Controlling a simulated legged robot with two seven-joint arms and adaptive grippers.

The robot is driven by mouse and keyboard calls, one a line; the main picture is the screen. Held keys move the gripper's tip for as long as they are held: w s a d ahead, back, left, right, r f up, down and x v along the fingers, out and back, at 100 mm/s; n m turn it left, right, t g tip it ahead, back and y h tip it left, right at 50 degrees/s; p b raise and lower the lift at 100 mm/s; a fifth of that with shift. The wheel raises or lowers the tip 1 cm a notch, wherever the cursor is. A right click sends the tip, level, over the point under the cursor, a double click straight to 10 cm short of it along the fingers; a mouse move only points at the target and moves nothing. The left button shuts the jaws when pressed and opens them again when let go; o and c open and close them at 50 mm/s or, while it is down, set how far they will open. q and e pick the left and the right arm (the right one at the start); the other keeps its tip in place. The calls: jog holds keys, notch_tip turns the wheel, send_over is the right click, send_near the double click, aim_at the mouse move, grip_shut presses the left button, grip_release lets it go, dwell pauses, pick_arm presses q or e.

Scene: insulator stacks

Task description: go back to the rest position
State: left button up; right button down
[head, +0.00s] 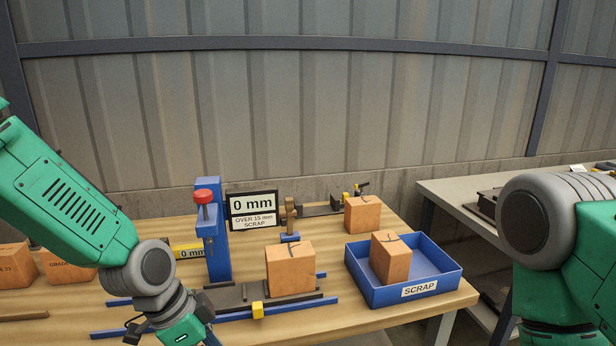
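My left arm comes in from the left, and its gripper (170,336) hangs low at the front edge of the wooden table (400,319). Its fingers are cut off by the bottom of the picture, so its opening cannot be told. My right arm is at the right edge; its gripper is out of view. An orange-brown block (290,268) stands on the gauge fixture (235,298) with blue rails. Another block (391,258) with a dark crack mark stands in the blue scrap tray (440,284). A third block (362,214) stands behind the tray.
A blue press post with a red knob (214,230) stands behind the fixture, beside a sign reading 0 mm (252,208). More blocks (66,267) stand at the left. A grey bench (455,200) is at the right, beyond a gap. A corrugated wall closes the back.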

pick_arm(q)
jog(key=s+a+f+n+y, duration=0.1)
jog(key=s+a+f+n, duration=0.25)
jog(key=s+f, duration=0.35)
jog(key=s+a+f+n+y, duration=0.1)
jog(key=s+a+f+n, duration=0.1)
jog(key=s+f+n, duration=0.5)
jog(key=s+a+f+n+y+b, duration=0.1)
jog(key=s+a+f+n+y, duration=0.1)
jog(key=s+a+f, duration=0.5)
jog(key=s, duration=0.3)
jog(key=shift+a, duration=0.2)
